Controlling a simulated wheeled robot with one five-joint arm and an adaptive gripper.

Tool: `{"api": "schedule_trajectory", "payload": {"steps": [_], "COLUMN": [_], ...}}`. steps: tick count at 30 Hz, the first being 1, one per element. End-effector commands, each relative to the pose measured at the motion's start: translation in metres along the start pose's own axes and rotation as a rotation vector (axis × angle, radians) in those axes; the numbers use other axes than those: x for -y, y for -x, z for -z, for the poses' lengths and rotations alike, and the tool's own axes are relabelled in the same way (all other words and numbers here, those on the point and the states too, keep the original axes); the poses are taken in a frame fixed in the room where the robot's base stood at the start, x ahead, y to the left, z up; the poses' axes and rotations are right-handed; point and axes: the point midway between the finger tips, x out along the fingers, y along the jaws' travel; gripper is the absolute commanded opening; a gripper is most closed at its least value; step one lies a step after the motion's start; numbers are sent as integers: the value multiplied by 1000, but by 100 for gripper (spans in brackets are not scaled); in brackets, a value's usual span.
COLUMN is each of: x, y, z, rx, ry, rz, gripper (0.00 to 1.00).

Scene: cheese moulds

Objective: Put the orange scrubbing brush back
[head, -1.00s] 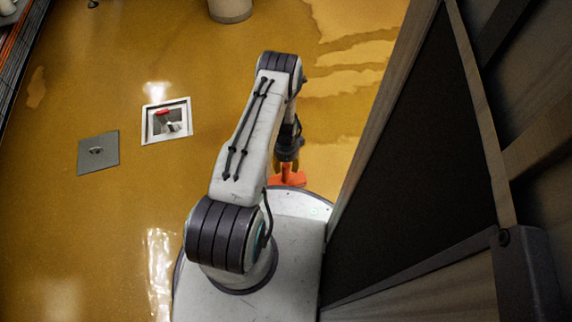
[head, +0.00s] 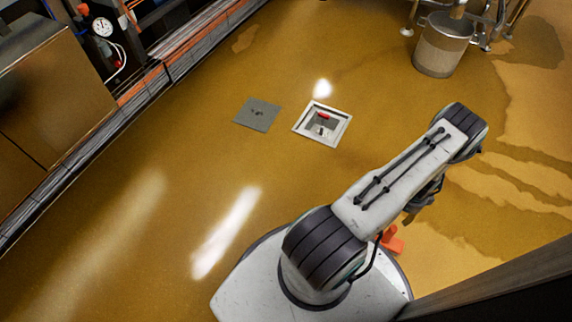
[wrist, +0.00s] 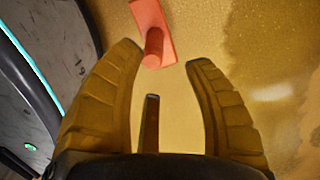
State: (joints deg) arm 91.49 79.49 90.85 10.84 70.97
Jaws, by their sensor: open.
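The orange scrubbing brush (head: 392,240) is beside my white base in the head view, partly hidden by my arm. In the wrist view the brush (wrist: 150,32) shows as a flat orange block with a rounded handle end pointing towards the camera. The top of the frame cuts it off. My gripper (wrist: 165,56) is open, its two yellowish fingers apart. The handle end is just beyond the fingertips, nearer the left one, and nothing is held between them. In the head view my gripper (head: 416,208) hangs below the end of my arm, close to the brush.
An open square floor drain (head: 343,128) with a red item inside lies ahead, its grey cover (head: 257,114) beside it. A metal bucket (head: 442,48) stands at the back right. A dark panel (head: 500,285) edges the lower right. The wet yellow floor on the left is free.

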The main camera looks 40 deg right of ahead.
Motion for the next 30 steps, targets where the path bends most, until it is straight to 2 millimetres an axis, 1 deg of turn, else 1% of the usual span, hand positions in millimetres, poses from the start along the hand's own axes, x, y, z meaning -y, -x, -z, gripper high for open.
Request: {"api": "schedule_trajectory", "payload": {"steps": [1,2,3,5,6,7,8,9,11,12,14,15,17,18,20,21,23,24,25,26,27,29,30], "x": [12,18,26,36,41,44,46,46,43,39,29,20,4,-8,-29,-44,-69,-87,-100,-115,-133,-162,-181], "y": [18,29,45,73,93,108,123,143,172,191,219,237,263,279,303,318,339,352,362,371,382,398,407], "z": [-13,-23,-37,-63,-82,-97,-113,-133,-164,-184,-213,-231,-258,-274,-296,-310,-327,-337,-343,-348,-354,-360,-362], "rx": [-4,-6,-9,-13,-15,-18,-19,-22,-25,-28,-31,-33,-37,-39,-42,-44,-47,-49,-51,-52,-54,-57,-59], "ry": [61,105,170,280,360,422,485,568,693,775,900,981,1105,1187,1310,1393,1515,1597,1659,1720,1802,1925,2007], "rz": [10,15,20,30,35,41,43,49,58,64,74,79,89,97,106,115,125,133,140,145,154,167,177], "gripper": [47,47,47,47,47,47,47,47,47,47,47,47,47,47,47,47,47,47,47,47,47,47,47]}}
